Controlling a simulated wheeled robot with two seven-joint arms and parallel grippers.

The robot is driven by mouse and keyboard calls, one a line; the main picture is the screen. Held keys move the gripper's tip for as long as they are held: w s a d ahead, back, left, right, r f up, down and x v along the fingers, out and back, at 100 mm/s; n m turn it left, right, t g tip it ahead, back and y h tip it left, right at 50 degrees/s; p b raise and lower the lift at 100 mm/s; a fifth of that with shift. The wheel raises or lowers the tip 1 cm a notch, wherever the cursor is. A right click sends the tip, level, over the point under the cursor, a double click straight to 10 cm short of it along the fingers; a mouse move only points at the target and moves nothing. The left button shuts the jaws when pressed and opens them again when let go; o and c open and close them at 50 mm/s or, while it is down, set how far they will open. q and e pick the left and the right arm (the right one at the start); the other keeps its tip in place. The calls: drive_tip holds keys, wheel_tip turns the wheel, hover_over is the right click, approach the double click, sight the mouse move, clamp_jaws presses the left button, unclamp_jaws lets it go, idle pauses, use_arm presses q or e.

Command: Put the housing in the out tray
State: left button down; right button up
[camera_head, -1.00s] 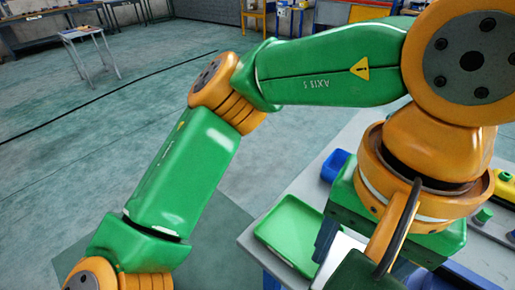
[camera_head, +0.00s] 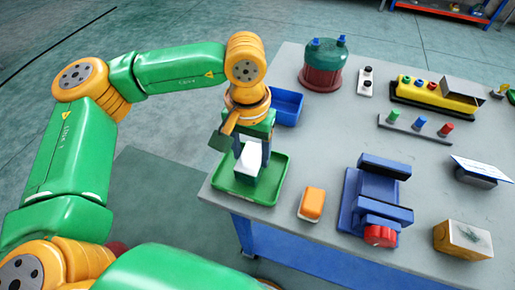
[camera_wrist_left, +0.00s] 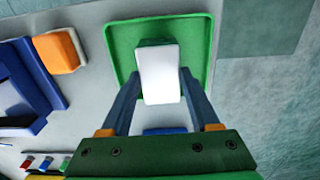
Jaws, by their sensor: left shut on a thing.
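The gripper points down with the housing over the tray's interior. I cannot tell whether the housing touches the tray floor. My right gripper is out of view.
A blue bin (camera_head: 288,108) stands just behind the tray. An orange block with a white base (camera_head: 312,203) lies right of it. Farther right are a blue vise (camera_head: 352,207) and a brown box (camera_head: 463,240). A red-green round container (camera_head: 322,68) stands at the back.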

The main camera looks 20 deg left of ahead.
use_arm(q)
drive_tip(key=shift+f, duration=0.4)
drive_tip(key=shift+f, duration=0.1)
drive_tip(key=shift+f, duration=0.1)
drive_tip(key=shift+c, duration=0.6)
unclamp_jaws()
